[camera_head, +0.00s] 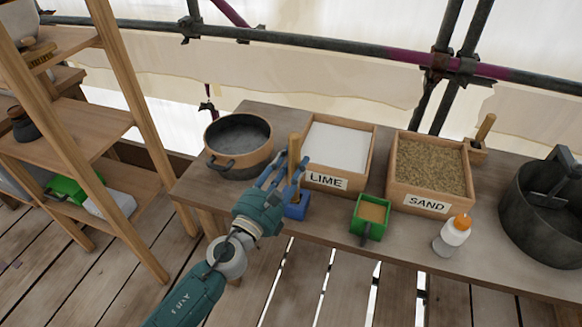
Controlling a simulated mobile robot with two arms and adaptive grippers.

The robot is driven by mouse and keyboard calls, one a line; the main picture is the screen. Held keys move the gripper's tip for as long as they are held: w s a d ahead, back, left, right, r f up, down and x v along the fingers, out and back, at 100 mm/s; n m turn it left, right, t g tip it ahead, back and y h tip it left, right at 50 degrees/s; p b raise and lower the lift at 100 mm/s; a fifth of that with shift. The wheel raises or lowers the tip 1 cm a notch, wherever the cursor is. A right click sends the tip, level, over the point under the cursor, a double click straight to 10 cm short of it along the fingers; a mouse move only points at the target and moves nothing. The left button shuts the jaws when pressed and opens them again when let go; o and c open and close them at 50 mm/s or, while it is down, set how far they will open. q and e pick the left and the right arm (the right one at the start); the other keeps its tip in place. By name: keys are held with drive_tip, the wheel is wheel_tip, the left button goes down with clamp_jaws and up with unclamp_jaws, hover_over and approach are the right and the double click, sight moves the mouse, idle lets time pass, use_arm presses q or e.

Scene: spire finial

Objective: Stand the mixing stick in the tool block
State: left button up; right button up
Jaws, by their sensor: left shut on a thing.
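My left gripper (287,172) is shut on a pale wooden stick, the mixing stick (294,145), in front of the lime box. The stick is held near upright, its top above the fingers. Its lower end is hidden by the fingers and the blue scoop, so I cannot tell whether it touches anything. A small wooden block, which looks like the tool block (478,155), stands at the back right of the table beside the sand box. A slightly tilted wooden rod or handle (486,127) rises from it. My right gripper is not in view.
A blue scoop (297,210) is just below my gripper. Nearby on the table (330,233) are a pot (238,147), the lime box (325,181), the sand box (427,205), a green scoop (370,232), a bottle (449,239) and a dark bucket (540,225). Shelves (75,120) stand left.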

use_arm(q)
drive_tip(key=shift+r, duration=0.15)
drive_tip(key=shift+f, duration=0.2)
drive_tip(key=o, duration=1.3)
drive_tip(key=shift+r, duration=0.1)
drive_tip(key=shift+r, duration=0.25)
drive_tip(key=b+v, duration=0.1)
drive_tip(key=v, duration=0.6)
drive_tip(key=shift+s+a+f, duration=0.15)
drive_tip(key=shift+s+f, duration=0.05)
drive_tip(key=shift+s, duration=0.05)
